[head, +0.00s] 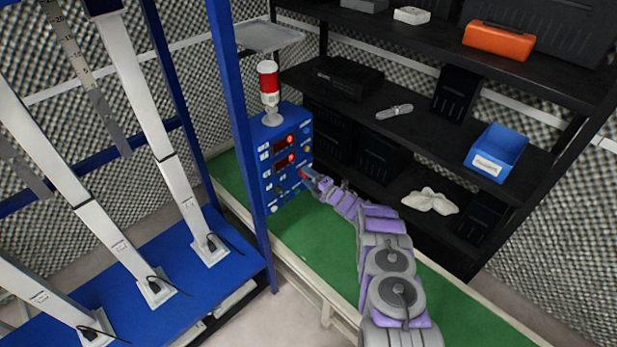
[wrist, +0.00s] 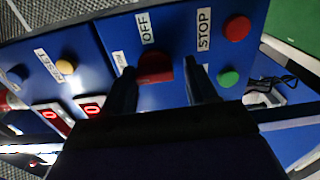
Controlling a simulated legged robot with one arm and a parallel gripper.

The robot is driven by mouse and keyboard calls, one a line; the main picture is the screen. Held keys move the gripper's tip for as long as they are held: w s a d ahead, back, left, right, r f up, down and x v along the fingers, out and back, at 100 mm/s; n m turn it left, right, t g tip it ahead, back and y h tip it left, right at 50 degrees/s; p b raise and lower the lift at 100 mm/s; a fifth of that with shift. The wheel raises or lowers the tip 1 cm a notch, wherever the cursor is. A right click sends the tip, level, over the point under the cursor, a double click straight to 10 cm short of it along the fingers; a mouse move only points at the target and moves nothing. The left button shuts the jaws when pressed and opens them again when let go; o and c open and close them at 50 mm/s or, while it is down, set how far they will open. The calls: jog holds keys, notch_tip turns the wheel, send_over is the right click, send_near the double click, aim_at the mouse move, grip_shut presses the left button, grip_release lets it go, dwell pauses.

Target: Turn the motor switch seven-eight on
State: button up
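The blue control box (head: 267,158) stands on the green bench top with a red-and-white beacon on it. Its panel fills much of the wrist view, with "OFF" (wrist: 145,27), "STOP" (wrist: 204,30) and "RESET" labels. A red switch (wrist: 155,68) sits just below the "OFF" label. My gripper (wrist: 159,68) is at the panel with its fingers apart, one on each side of the red switch; contact cannot be told. In the head view my gripper (head: 309,177) reaches the right side of the panel. The switch's lower part is hidden, and no "seven-eight" label is readable.
Near the switch are a red button (wrist: 237,28), a green button (wrist: 229,79) and a yellow button (wrist: 65,67). Two red displays (wrist: 92,107) are lit. A blue post (head: 238,130) stands left of the box; black shelves (head: 420,100) rise behind. The green bench (head: 310,245) is mostly clear.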

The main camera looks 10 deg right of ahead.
jog(key=shift+o, duration=1.3)
jog(key=shift+r, duration=0.15)
jog(key=p+v, duration=0.3)
jog(key=v, duration=1.4)
jog(key=shift+d, duration=0.2)
